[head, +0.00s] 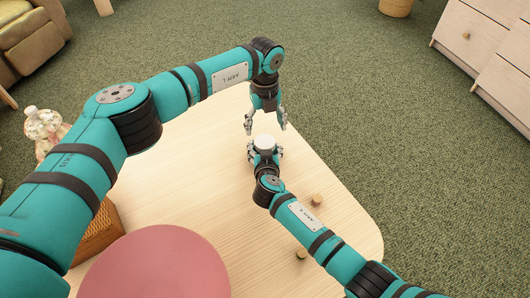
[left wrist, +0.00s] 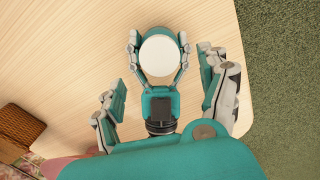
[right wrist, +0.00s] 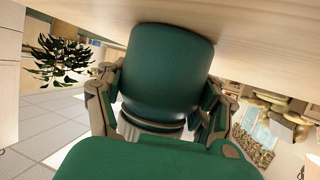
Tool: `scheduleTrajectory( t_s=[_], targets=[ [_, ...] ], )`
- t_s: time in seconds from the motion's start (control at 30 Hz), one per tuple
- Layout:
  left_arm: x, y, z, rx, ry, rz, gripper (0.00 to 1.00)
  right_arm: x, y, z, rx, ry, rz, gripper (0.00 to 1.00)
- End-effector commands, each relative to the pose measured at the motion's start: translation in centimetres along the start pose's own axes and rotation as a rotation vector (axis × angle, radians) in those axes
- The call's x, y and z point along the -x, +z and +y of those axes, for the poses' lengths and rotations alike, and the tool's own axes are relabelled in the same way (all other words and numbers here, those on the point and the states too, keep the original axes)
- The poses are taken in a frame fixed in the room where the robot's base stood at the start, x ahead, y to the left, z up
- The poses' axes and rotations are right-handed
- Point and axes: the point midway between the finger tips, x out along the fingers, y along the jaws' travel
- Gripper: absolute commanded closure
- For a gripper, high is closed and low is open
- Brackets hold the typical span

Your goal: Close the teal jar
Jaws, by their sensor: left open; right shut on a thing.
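The teal jar (right wrist: 170,70) stands upright near the far edge of the table, its teal side filling the middle of the right wrist view. A round white lid (left wrist: 160,55) sits on its top; it also shows in the head view (head: 264,142). I cannot tell whether the lid is tight. My right gripper (head: 265,155) is shut around the jar's side, one finger on each side. My left gripper (head: 265,124) is open and empty, its fingers pointing down just above and beyond the lid. It also shows in the left wrist view (left wrist: 166,100), apart from the lid.
The pale wooden table (head: 190,185) has bare room left of the jar. A pink round object (head: 160,265) lies at the near side, beside a woven box (head: 98,235). Two small wooden pieces (head: 316,200) (head: 301,253) lie near my right arm. A floral object (head: 43,125) stands at the left.

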Motion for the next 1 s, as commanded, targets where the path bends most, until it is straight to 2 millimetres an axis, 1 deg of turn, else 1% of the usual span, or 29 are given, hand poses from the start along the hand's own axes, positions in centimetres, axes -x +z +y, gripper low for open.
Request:
scheduleTrajectory(
  t_s=[0.03,0.2,0.4,0.53,0.77,0.87,1.0],
  targets=[
    [-0.9,-0.1,0.0,0.001,0.001,0.002,0.23,0.0,0.0,0.0,0.0,0.0,0.0,1.0],
    [-3.6,-0.1,0.0,0.0,0.002,0.001,0.23,0.0,0.0,0.0,0.0,0.0,0.0,1.0],
    [-5.7,-0.1,0.0,0.0,0.001,0.001,0.23,0.0,0.0,0.0,0.0,0.0,0.0,1.0],
    [-6.1,0.0,0.0,0.0,0.0,-0.001,0.23,0.0,0.0,0.0,0.0,0.0,0.0,1.0],
    [-6.1,0.0,0.0,0.0,0.0,-0.001,0.23,0.0,0.0,0.0,0.0,0.0,0.0,1.0],
    [-6.1,0.0,0.0,0.0,0.0,-0.001,0.34,0.0,0.0,0.0,0.0,0.001,0.0,1.0],
    [-6.1,0.0,0.0,0.0,0.0,-0.001,0.52,0.0,0.0,0.0,0.0,0.001,0.0,1.0]
  ],
)
